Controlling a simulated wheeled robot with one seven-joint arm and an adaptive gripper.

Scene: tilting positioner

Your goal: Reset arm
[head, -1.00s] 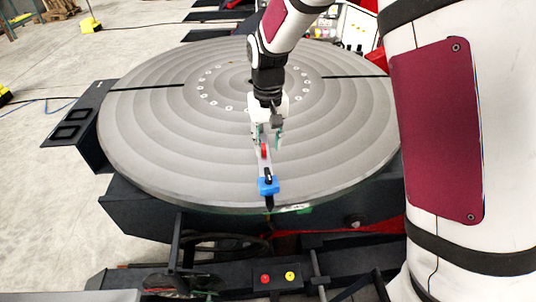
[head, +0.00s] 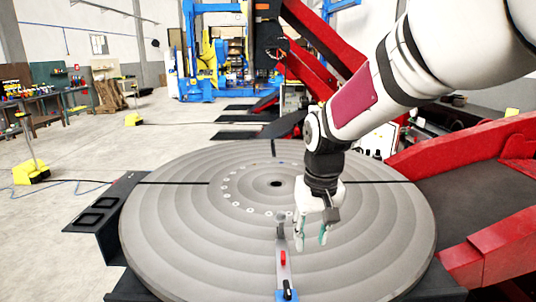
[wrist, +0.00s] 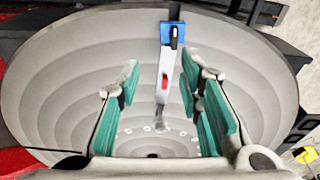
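My gripper (head: 311,236) is above the right half of the round grey positioner table (head: 180,235) in the head view. Its green-padded fingers stand apart with nothing between them; the wrist view shows them open too (wrist: 165,100). A flat metal bar (head: 283,250) with a red piece (head: 283,258) and a blue block (head: 287,295) at its near end lies on the table, left of the gripper. In the wrist view the bar (wrist: 164,90) appears between the fingers but farther off, with its blue block (wrist: 173,34) at the top.
A red arm structure (head: 470,150) stands at the right, close behind my arm. A black bracket with two recesses (head: 95,215) sits at the table's left edge. Open concrete floor (head: 70,165) lies to the left, with a yellow-based stand (head: 31,172).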

